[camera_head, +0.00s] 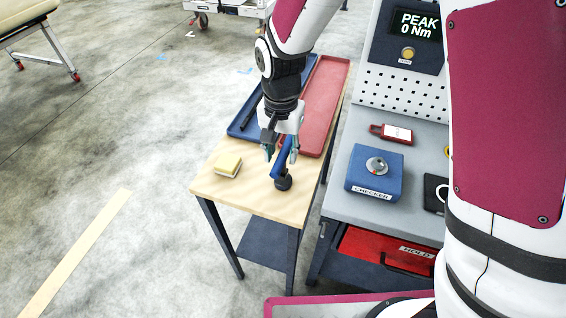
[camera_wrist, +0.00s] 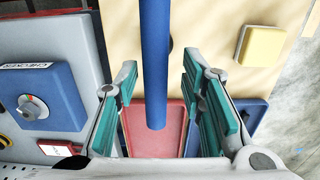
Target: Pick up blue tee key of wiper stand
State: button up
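The blue tee key (camera_head: 278,163) is on the light wooden table, at the small dark wiper stand (camera_head: 283,182) near the table's front right. In the wrist view the key's blue bar (camera_wrist: 155,65) runs from the top edge down between my fingers. My gripper (camera_head: 281,156) points down over the stand. It is open, with one teal-padded finger on each side of the bar. In the wrist view my gripper (camera_wrist: 160,78) shows a gap between the bar and each finger. The stand is mostly hidden there.
A yellow block (camera_head: 228,164) lies left of the stand. A blue tray (camera_head: 236,130) and a red tray (camera_head: 334,80) lie behind. Right is a grey bench (camera_head: 345,202) with a blue checker box (camera_head: 368,186) and a red-handled item (camera_head: 391,132).

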aim_at(283, 178)
jog(key=shift+d+f+p, duration=0.2)
jog(key=shift+f+p, duration=0.2)
jog(key=shift+f, duration=2.35)
grip_shut()
